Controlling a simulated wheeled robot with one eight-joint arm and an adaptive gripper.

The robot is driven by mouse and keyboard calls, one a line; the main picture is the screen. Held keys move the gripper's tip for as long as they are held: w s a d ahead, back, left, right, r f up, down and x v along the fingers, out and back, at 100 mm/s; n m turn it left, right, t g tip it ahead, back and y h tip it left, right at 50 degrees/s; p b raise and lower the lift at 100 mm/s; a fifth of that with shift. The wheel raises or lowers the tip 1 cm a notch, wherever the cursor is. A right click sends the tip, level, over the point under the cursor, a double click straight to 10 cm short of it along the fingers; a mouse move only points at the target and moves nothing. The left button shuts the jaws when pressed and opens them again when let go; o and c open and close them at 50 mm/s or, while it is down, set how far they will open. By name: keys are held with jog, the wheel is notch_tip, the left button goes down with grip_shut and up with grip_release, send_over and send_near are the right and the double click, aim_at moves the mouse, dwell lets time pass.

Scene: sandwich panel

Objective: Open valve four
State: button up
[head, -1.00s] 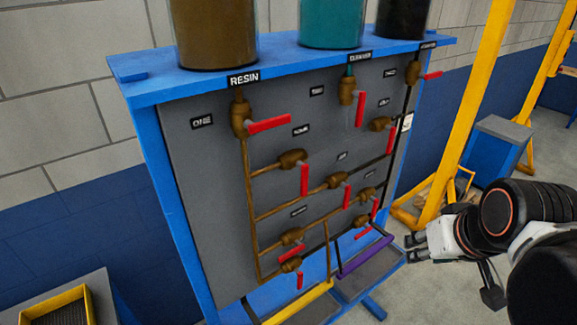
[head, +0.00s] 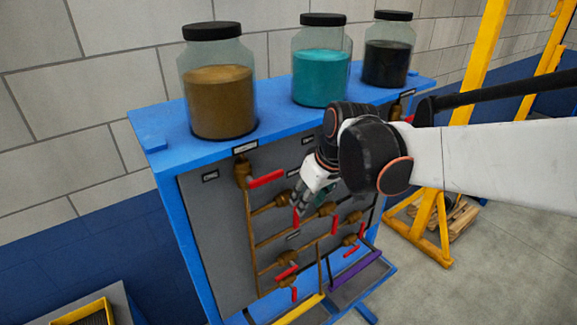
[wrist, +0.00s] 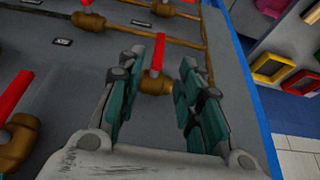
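A grey panel (head: 225,255) in a blue frame carries several brass valves with red handles on thin pipes. The number labels are too small to read now, so I cannot confirm which is valve four. My gripper (head: 302,207) is at the upper middle valve (head: 283,200), whose red handle (head: 296,218) points down across its pipe. In the wrist view that seems to be the brass valve (wrist: 155,82) with its red handle (wrist: 157,52) between my fingers (wrist: 160,90). The fingers are open, one on each side, with gaps to the handle.
Another valve (wrist: 20,135) with a red handle is close on the left in the wrist view. Jars of brown (head: 220,105), teal (head: 321,75) and black (head: 387,60) liquid stand on the blue shelf above. A yellow frame (head: 432,225) stands at right.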

aim_at(298, 216)
jog(key=x, duration=1.1)
jog(key=shift+w+f+b, duration=0.1)
jog(key=shift+f+b, duration=0.2)
jog(key=shift+b, duration=0.1)
grip_shut()
